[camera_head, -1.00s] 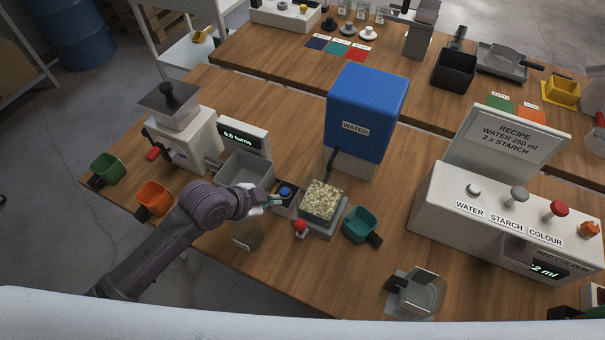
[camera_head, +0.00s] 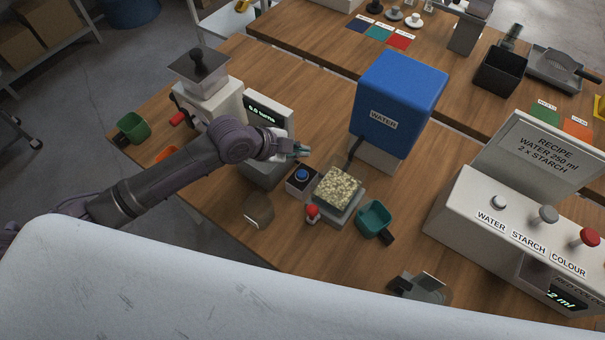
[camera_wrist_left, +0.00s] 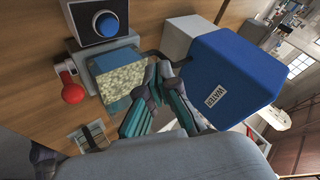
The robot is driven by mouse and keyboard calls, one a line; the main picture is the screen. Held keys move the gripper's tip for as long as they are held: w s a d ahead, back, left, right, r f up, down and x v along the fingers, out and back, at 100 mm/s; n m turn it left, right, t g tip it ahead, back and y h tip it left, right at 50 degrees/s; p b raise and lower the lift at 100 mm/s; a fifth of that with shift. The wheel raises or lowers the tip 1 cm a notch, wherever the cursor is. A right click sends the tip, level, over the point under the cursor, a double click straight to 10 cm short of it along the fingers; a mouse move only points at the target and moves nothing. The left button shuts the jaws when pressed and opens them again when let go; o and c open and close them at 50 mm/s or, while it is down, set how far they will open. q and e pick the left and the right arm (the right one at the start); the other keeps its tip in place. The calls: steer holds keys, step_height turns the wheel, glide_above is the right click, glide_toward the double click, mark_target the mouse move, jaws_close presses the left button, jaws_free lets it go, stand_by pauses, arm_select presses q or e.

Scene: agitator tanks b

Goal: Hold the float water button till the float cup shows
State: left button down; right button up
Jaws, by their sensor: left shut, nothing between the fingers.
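The blue water button (camera_head: 302,174) sits on a small dark-topped box in front of the grey bin; it also shows in the left wrist view (camera_wrist_left: 107,23). My left gripper (camera_head: 303,151) is shut and empty. It appears above and behind the button, apart from it. In the left wrist view its fingers (camera_wrist_left: 160,74) stand closed together, clear of the button. I cannot make out a float cup among the granules. My right gripper is not in view.
A blue WATER tank (camera_head: 400,105) stands behind the vessel. A red knob (camera_head: 312,211) and a teal scoop (camera_head: 374,219) are close by the vessel. A grinder (camera_head: 208,95) stands left, and a white dispenser panel (camera_head: 520,225) right.

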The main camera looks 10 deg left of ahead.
mark_target(300, 175)
arm_select(q)
step_height(300, 175, down, 6)
steer(key=b, duration=0.4)
steer(key=shift+f+b, duration=0.15)
steer(key=shift+b, duration=0.25)
steer(key=shift+f, duration=0.4)
stand_by(0.4)
steer(key=shift+f+b, duration=0.4)
steer(key=shift+f, duration=0.05)
steer(key=shift+f+b, duration=0.3)
steer(key=shift+f, duration=0.2)
stand_by(0.6)
steer(key=shift+s, duration=0.1)
stand_by(1.4)
